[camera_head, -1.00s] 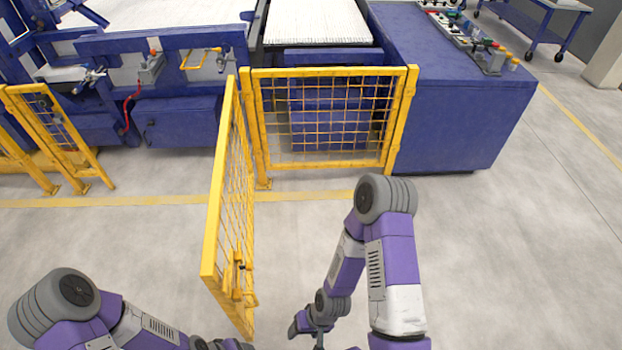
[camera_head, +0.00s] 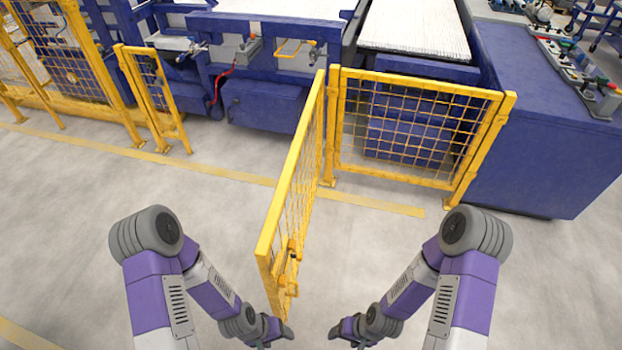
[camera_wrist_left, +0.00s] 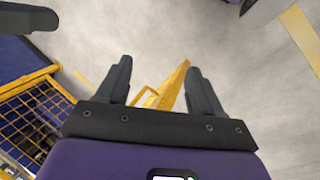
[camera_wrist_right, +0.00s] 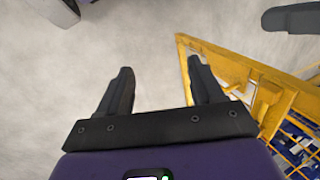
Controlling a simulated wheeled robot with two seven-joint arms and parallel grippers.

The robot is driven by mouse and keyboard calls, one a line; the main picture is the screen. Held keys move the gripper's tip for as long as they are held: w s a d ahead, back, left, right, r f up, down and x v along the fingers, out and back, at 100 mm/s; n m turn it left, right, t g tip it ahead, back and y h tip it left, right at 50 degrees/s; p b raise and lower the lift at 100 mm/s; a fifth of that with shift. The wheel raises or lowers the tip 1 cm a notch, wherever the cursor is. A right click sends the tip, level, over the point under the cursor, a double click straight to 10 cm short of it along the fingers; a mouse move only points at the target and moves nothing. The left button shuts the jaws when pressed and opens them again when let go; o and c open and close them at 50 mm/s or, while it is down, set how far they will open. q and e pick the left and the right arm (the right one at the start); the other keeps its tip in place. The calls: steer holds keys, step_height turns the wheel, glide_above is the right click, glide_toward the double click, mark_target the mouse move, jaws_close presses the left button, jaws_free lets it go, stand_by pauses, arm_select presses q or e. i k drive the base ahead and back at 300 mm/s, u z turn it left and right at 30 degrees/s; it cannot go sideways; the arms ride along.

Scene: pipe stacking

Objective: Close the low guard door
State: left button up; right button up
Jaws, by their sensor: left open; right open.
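The low guard door (camera_head: 288,192) is a yellow mesh-filled frame. It stands open, swung out from its hinge post beside the fixed yellow mesh panel (camera_head: 425,88) towards me. A latch handle (camera_head: 292,262) is on its free end. My left gripper (camera_wrist_left: 160,68) is open, low by the door's free end in the head view; in the left wrist view a yellow part of the door (camera_wrist_left: 172,88) shows between its fingers. I cannot tell whether they touch. My right gripper (camera_wrist_right: 160,66) is open and empty over the floor, with the door frame (camera_wrist_right: 235,65) beside it.
A short yellow fence section (camera_head: 152,95) stands left of the opening. Blue machinery (camera_head: 265,104) is behind it, and a blue cabinet (camera_head: 550,130) stands at the right. The grey floor (camera_head: 380,255) in front is clear, with a yellow line across it.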

mark_target(280, 295)
steer(key=k, duration=0.5)
steer(key=z, duration=1.05)
steer(key=i, duration=0.7)
steer(key=u, duration=0.7)
